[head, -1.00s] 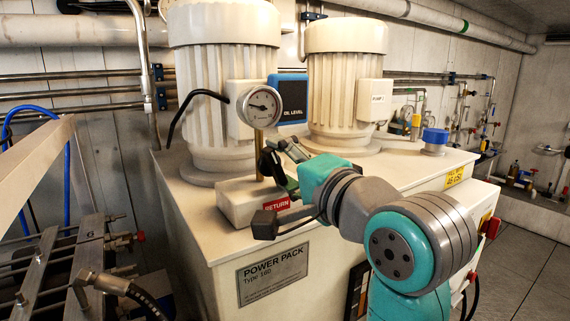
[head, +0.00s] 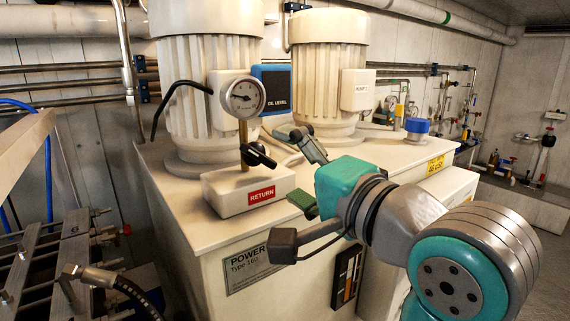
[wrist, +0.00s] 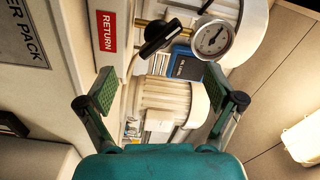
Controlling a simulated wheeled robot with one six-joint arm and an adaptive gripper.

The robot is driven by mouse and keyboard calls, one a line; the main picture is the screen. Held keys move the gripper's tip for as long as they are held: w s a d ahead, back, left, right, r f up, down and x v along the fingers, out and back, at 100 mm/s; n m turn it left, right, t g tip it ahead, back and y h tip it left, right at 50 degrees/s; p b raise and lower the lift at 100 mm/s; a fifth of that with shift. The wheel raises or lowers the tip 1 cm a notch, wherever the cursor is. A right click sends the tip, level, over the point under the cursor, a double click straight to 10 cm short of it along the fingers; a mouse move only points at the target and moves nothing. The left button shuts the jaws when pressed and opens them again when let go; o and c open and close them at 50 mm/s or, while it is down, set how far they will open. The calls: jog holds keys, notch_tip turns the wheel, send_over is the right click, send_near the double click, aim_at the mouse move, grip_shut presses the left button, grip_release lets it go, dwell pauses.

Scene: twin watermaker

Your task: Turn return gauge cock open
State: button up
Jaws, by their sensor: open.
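The return gauge cock's black handle (head: 258,155) sits on a brass stem (head: 243,135) below the round gauge (head: 244,97). The stem rises from a cream block with a red RETURN label (head: 261,195). The handle is slanted across the stem line; in the wrist view the handle (wrist: 160,38) also lies diagonally. My gripper (head: 292,167) is to the right of the handle, apart from it. In the wrist view its two green-padded fingers (wrist: 160,87) are spread wide with nothing between them, and the handle is ahead, beyond the fingertips.
Two ribbed cream motors (head: 209,90) stand behind the cock on the power pack. A blue OIL LEVEL box (head: 276,88) is behind the gauge. A black cable arches left of the gauge. A metal frame with hoses (head: 60,255) is at lower left.

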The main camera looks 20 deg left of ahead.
jog(key=shift+v, duration=2.9)
jog(key=shift+w+d+r, duration=0.1)
jog(key=shift+w, duration=0.05)
notch_tip(320, 180, up, 10)
jog(key=shift+c, duration=0.3)
